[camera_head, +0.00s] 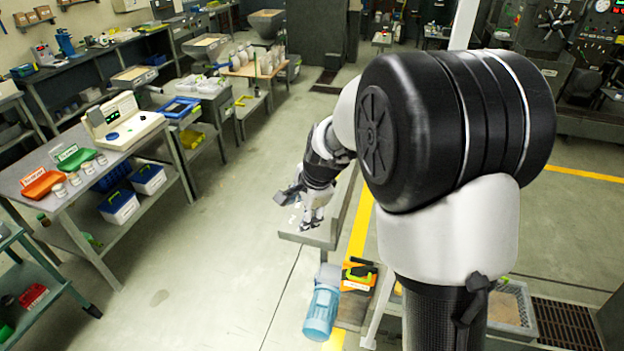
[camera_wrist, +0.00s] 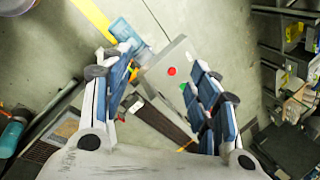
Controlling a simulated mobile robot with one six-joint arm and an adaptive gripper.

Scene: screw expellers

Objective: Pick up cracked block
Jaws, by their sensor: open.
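My gripper (camera_head: 311,222) is over a narrow grey bench (camera_head: 331,234), with its fingers pointing down. Small pale bits (camera_head: 294,205) show beside my gripper in the head view. I cannot make out a cracked block for certain; my gripper and arm hide part of the bench top.
A long table (camera_head: 69,193) with a white instrument (camera_head: 122,119) and trays stands left. The floor (camera_head: 225,235) between is clear.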

